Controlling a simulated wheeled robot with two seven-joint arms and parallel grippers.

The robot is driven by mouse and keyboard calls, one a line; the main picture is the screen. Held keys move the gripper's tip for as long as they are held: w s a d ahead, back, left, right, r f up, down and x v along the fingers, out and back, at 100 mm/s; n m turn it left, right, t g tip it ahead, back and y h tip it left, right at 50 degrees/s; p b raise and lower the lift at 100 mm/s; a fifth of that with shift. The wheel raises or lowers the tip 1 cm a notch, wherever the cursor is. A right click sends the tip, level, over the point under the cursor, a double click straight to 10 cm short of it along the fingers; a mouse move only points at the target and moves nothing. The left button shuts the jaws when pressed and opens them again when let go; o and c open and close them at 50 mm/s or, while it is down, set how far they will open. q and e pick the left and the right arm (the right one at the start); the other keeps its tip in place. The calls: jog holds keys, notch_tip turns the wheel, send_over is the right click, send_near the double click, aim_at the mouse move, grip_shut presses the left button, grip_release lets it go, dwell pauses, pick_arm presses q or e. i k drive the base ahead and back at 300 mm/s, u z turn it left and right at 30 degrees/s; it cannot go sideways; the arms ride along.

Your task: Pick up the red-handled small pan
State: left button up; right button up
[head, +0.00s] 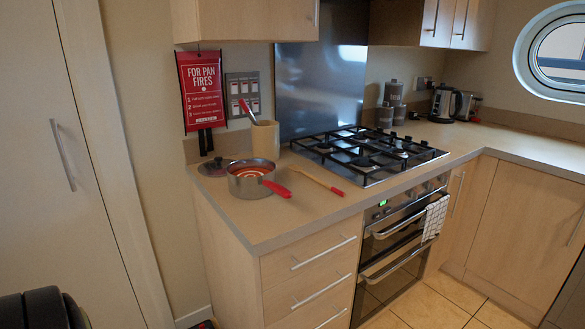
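The small pan (245,187) is steel and stands upright on the left part of the wooden counter. Its red handle (277,189) points right and toward the front edge. The inside shows reddish-orange and pale rings; I cannot tell whether this is food or a reflection. Neither of my grippers shows in the head view. A dark rounded part is at the bottom left corner, but no fingers are visible there.
A lid (213,168) lies beside the pan. A red-tipped wooden utensil (317,180) lies to its right. A utensil pot (265,138) stands behind, and a gas hob (368,155) is to the right. The counter's front left corner (255,229) is clear.

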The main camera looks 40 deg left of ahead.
aim_at(251, 178)
jog(key=i, duration=1.45)
jog(key=u, duration=3.65)
